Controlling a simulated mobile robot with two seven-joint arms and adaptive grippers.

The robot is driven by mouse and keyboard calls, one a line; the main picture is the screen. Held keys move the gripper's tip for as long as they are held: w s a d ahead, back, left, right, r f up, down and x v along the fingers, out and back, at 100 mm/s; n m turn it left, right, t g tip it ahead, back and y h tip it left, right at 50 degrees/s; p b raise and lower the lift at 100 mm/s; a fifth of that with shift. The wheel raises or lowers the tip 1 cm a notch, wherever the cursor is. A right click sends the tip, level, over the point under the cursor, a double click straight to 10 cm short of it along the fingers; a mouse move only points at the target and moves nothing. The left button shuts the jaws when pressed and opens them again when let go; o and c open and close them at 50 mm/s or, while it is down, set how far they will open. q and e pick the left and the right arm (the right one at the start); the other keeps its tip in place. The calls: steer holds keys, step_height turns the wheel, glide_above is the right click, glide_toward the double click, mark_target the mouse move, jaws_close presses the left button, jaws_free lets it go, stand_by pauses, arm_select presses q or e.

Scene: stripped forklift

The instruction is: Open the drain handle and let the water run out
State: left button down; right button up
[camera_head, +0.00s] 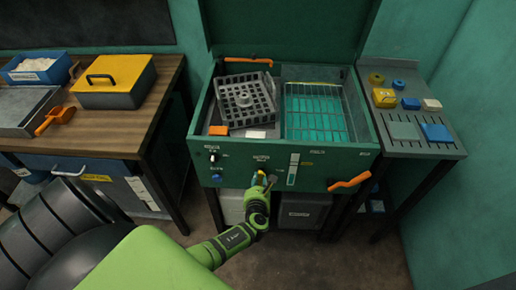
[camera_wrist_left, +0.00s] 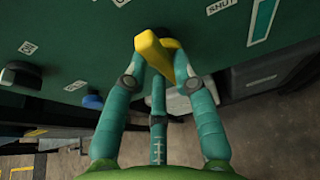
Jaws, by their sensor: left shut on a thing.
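The green tank (camera_head: 280,150) stands with its lid up. The drain handle, a yellow lever (camera_wrist_left: 152,58), sticks out of its front panel. My left gripper (camera_head: 264,183) is at the panel. In the left wrist view its teal fingers (camera_wrist_left: 155,70) are shut on the yellow lever, one on each side, and the lever tilts up to the left. In the head view the gripper mostly hides the lever. Bluish-green water (camera_head: 315,113) shows in the right basin under a wire basket. My right gripper is not in view.
An orange handle (camera_head: 349,181) sticks out of the panel's right side. A black knob (camera_wrist_left: 22,73) and blue knob (camera_wrist_left: 92,102) sit left of the lever. Bins (camera_head: 303,212) stand under the tank. A wooden bench (camera_head: 150,122) is at left, a side shelf (camera_head: 425,148) at right.

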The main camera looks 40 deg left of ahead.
arm_select(q)
steer(key=shift+s+d+f, duration=0.25)
steer(key=shift+d+f, duration=0.1)
steer(key=shift+f, duration=0.15)
steer(key=c, duration=1)
jaws_free()
steer(key=shift+c, duration=0.2)
steer(key=shift+w+a+r, duration=0.15)
steer(key=shift+w, duration=0.1)
steer(key=shift+s, duration=0.1)
steer(key=v, duration=1.2)
